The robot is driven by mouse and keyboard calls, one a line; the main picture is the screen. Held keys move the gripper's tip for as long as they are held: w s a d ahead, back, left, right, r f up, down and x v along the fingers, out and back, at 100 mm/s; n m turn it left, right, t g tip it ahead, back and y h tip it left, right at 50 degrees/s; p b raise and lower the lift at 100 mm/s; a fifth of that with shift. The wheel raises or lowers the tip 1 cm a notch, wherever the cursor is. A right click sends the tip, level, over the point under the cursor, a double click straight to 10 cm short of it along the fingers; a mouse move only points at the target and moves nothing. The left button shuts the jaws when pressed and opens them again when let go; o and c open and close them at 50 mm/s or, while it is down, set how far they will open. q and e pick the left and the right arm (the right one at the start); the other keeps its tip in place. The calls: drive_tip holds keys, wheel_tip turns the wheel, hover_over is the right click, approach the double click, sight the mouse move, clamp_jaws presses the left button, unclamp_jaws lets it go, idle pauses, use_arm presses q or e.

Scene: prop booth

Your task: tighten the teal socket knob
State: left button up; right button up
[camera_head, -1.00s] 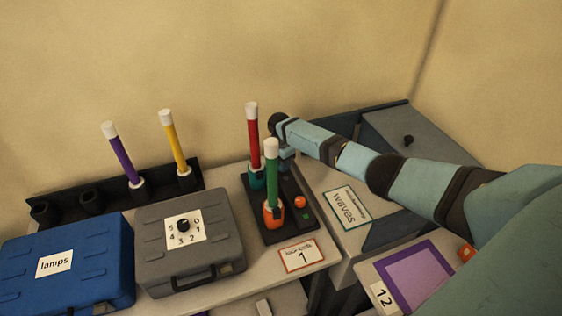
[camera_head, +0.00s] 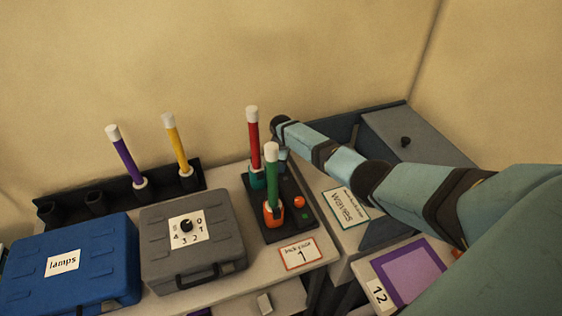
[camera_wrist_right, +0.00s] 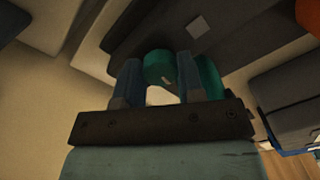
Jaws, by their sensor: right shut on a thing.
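The teal socket (camera_head: 257,179) is at the back of a dark base (camera_head: 289,231), and a red stick (camera_head: 253,139) with a white top stands upright in it. An orange socket with a green stick (camera_head: 271,180) stands in front. My right gripper (camera_head: 281,154) reaches in from the right behind the green stick and is partly hidden. In the right wrist view, its two blue fingers are shut on the teal knob (camera_wrist_right: 159,67), one on each side. More teal shows right of the fingers. My left gripper is not in view.
A grey case (camera_head: 193,248) with a numbered dial and a blue "lamps" case (camera_head: 70,266) stand left. A black rack (camera_head: 112,205) behind them holds purple and yellow sticks. A "waves" card (camera_head: 345,207) and purple panel (camera_head: 408,272) lie right, below my arm.

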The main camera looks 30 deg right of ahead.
drive_tip(key=shift+m+p, duration=0.45)
drive_tip(key=shift+m, duration=1.05)
drive_tip(key=o, duration=0.9)
drive_tip(key=shift+r, duration=0.1)
drive_tip(key=r, duration=1.3)
drive_tip(key=shift+d+r, duration=0.25)
drive_tip(key=shift+r, duration=0.1)
drive_tip(key=shift+f, duration=0.1)
